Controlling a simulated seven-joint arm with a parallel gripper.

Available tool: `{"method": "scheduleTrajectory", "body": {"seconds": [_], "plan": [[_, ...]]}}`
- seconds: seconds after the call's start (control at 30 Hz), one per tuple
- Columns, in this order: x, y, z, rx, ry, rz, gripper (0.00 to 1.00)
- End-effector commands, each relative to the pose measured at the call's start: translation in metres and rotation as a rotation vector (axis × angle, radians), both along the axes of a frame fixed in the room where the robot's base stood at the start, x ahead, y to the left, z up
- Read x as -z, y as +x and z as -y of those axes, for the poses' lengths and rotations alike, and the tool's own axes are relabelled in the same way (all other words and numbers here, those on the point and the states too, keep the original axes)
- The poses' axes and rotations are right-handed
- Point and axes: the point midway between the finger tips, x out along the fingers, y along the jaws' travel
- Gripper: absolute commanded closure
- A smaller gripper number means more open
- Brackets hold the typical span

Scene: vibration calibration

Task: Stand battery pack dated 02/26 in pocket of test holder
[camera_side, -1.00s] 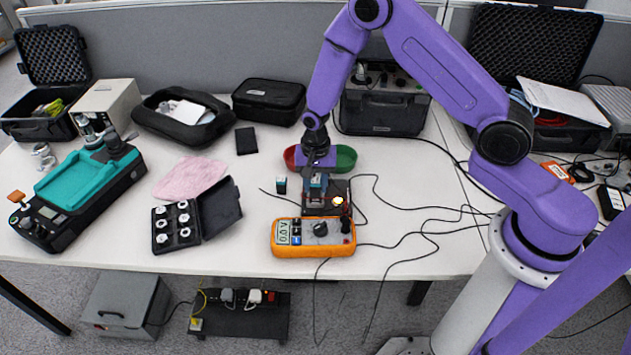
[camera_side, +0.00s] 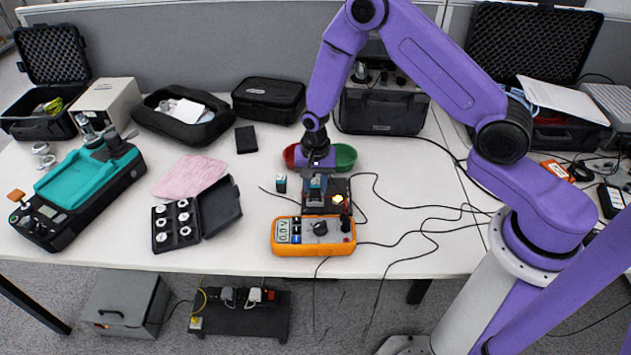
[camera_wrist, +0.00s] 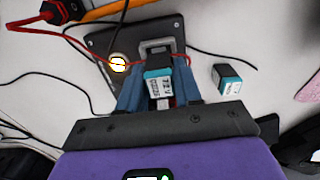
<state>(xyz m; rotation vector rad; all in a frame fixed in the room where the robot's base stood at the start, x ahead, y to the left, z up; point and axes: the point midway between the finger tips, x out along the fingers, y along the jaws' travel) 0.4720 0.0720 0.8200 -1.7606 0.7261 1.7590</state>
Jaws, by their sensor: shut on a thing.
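My gripper (camera_side: 316,184) is shut on a dark battery pack with a teal band and a white label (camera_wrist: 158,83). The pack is upright between the blue fingers, at the grey pocket of the test holder (camera_wrist: 95,43). I cannot tell whether its lower end is inside the pocket. The label seems to read 7.2V; its date is too small to read. The holder is a dark plate behind the orange meter in the side view (camera_side: 342,187), with a lit lamp (camera_side: 337,199). A second, similar pack (camera_side: 280,184) stands on the table left of the holder; it also shows in the wrist view (camera_wrist: 229,78).
The orange meter (camera_side: 346,237) stands in front of the holder, with a red lead and black cables nearby. An open black case of weights (camera_side: 220,208) and a pink cloth (camera_side: 190,177) lie left.

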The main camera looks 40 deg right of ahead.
Motion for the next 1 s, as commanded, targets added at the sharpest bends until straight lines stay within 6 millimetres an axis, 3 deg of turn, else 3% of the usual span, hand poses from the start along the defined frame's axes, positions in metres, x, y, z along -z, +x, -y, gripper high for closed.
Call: {"method": "scheduleTrajectory", "body": {"seconds": [1.0], "plan": [[0.0093,0.0004,0.0001,0.001,0.0,0.0,0.98]]}}
